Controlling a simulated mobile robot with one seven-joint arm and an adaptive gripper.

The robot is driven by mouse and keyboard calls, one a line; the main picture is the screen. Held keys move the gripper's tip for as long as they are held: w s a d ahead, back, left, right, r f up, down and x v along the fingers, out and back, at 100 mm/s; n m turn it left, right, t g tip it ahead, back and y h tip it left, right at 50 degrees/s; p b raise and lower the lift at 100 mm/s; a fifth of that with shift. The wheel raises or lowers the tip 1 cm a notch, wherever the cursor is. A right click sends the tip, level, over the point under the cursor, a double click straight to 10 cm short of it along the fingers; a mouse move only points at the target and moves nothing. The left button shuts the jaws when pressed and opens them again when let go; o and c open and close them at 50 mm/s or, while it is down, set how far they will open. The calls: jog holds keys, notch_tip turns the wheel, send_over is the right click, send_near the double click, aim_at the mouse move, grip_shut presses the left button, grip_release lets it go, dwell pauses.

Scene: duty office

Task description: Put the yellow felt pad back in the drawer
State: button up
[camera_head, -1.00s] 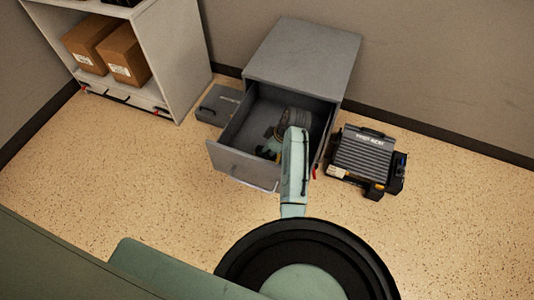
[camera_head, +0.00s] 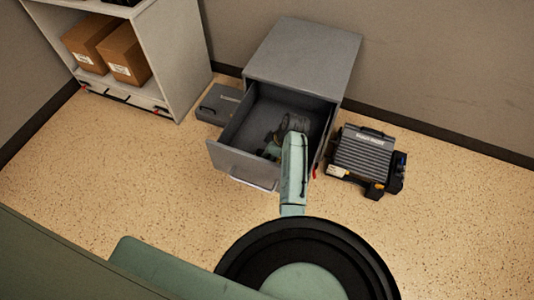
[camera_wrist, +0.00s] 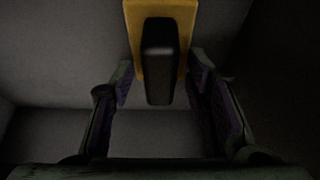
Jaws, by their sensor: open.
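The yellow felt pad (camera_wrist: 160,8) shows at the top centre of the wrist view, with a dark block (camera_wrist: 158,62) in front of its middle. I cannot tell whether the block is part of it. My gripper (camera_wrist: 160,82) is open, its fingers on either side of the block with gaps visible. In the head view my gripper (camera_head: 274,146) is down inside the open grey drawer (camera_head: 240,165), partly hidden by my arm. The pad cannot be made out there.
The drawer belongs to a grey cabinet (camera_head: 305,55) against the wall. A dark grey case (camera_head: 362,152) stands on the floor to its right and a flat grey box (camera_head: 216,105) to its left. A shelf with cardboard boxes (camera_head: 126,55) is at upper left. The front floor is clear.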

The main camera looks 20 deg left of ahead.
jog(key=v, duration=1.2)
jog(key=shift+r+b, duration=0.2)
jog(key=shift+b, duration=0.25)
